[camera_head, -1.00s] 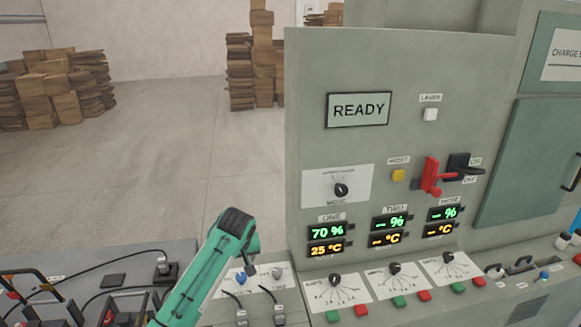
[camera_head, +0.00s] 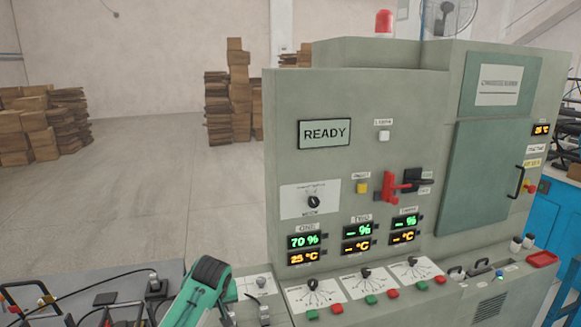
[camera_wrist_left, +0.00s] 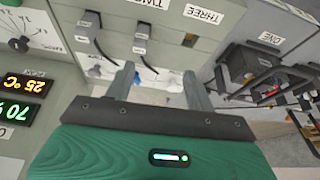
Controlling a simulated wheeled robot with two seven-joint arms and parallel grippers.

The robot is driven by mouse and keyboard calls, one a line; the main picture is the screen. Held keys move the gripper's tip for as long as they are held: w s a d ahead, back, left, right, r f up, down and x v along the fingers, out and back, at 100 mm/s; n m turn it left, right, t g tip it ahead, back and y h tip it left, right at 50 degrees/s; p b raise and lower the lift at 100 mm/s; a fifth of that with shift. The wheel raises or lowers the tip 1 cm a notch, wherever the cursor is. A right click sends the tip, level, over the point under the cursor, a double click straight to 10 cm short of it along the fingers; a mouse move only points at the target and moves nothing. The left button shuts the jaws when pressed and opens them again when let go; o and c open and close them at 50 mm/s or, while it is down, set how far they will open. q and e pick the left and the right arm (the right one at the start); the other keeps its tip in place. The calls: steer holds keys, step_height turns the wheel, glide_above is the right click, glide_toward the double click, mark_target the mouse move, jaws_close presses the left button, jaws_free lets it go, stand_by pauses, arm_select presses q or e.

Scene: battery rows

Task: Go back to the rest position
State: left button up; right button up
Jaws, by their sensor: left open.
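My left arm (camera_head: 200,292) is green with a dark end and comes in at the bottom of the head view, in front of the grey control cabinet (camera_head: 285,130). In the left wrist view my left gripper (camera_wrist_left: 158,84) has its two grey fingers spread apart with nothing between them. The fingers point toward a panel with black cable plugs (camera_wrist_left: 142,30) and small knobs; I cannot tell the exact gap, but no grip on anything shows. My right gripper is in neither view.
The cabinet carries a READY screen (camera_head: 326,133), a red switch lever (camera_head: 391,186), displays reading 70 % and 25 °C, and several dials on its sloped desk. Cables and racks (camera_head: 40,298) lie at bottom left. Stacked boxes (camera_head: 237,90) stand far back on open floor.

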arm_select(q)
steer(key=s+f+m+h, duration=0.1)
steer(key=s+f, duration=0.3)
steer(key=s, duration=0.3)
steer(key=s+d+f+m, duration=0.1)
steer(key=s+f, duration=0.2)
steer(key=s, duration=0.3)
steer(key=s+f+m+h, duration=0.1)
steer(key=s+f, duration=0.3)
steer(key=s, duration=0.3)
steer(key=s+a+r+m, duration=0.1)
steer(key=s+a, duration=0.1)
steer(key=s, duration=0.9)
steer(key=s+a+r+m, duration=0.2)
steer(key=s, duration=1)
step_height(320, 180, down, 30)
steer(key=g, duration=0.2)
steer(key=s+a+f+g, duration=0.1)
steer(key=s+a+f, duration=0.2)
steer(key=s+f, duration=1.6)
steer(key=shift+s+a+f+y, duration=0.15)
steer(key=shift+s+f+y, duration=0.15)
steer(key=shift+f, duration=0.6)
